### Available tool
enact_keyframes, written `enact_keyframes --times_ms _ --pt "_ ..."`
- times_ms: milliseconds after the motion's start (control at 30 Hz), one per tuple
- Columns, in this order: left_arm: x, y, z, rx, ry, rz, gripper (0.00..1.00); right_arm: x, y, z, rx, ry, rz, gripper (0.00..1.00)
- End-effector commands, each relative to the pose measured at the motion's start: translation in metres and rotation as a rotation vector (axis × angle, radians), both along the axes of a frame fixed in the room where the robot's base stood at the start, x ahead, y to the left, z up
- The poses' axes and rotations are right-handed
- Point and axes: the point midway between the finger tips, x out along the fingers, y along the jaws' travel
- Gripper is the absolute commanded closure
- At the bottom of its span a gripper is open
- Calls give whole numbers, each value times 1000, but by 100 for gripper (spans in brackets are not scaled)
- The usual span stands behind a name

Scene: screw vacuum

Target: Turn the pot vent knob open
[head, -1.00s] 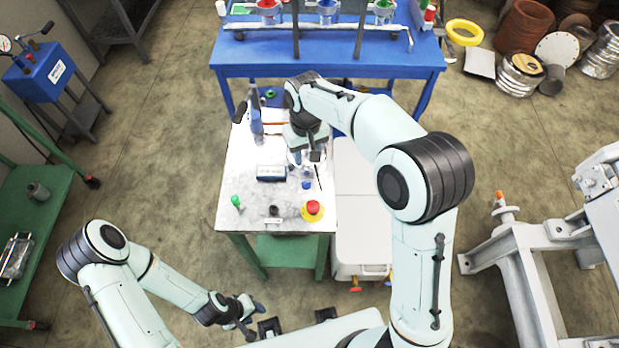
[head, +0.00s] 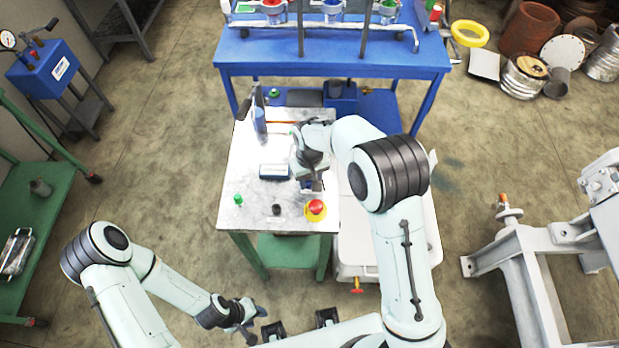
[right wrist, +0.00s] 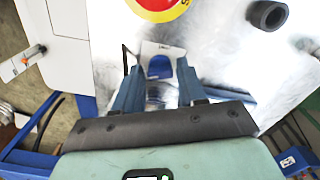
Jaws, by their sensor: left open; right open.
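A blue knob-like part (right wrist: 159,67) on a pale plate lies between the fingers of my right gripper (right wrist: 158,78) in the right wrist view, with something clear below it. Contact with the fingers is not visible. I take this blue part for the vent knob, but cannot be sure; the pot itself is not clearly seen. In the head view my right gripper (head: 314,184) is low over the table's right side and covers most of this spot. It is open. My left gripper (head: 250,318) is open and empty, away from the table at the lower left.
The white-topped table (head: 247,165) also holds a red button on a yellow base (head: 316,208), a dark round part (head: 277,209), a green-topped part (head: 238,199) and a blue-and-white box (head: 273,172). A blue bench (head: 330,58) stands behind. A white case (head: 385,262) stands at the right.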

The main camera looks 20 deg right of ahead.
Motion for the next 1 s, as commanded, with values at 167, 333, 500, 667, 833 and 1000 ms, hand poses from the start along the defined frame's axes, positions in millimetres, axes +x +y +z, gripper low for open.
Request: enact_keyframes --times_ms 167,333,500,667,833,1000 --pt "0 0 0 0 0 0 57 0 0 0 0 0 0 63" --pt "0 0 0 0 0 0 57 0 0 0 0 0 0 100" --pt "0 0 0 0 0 0 57 0 0 1 0 0 -49 100" --pt "1 0 1 0 -1 0 57 0 1 1 -1 0 -224 100" --pt "1 0 2 0 -2 0 57 0 0 1 0 0 -383 100" --pt "2 0 2 0 -2 1 57 0 0 1 0 0 -427 100"
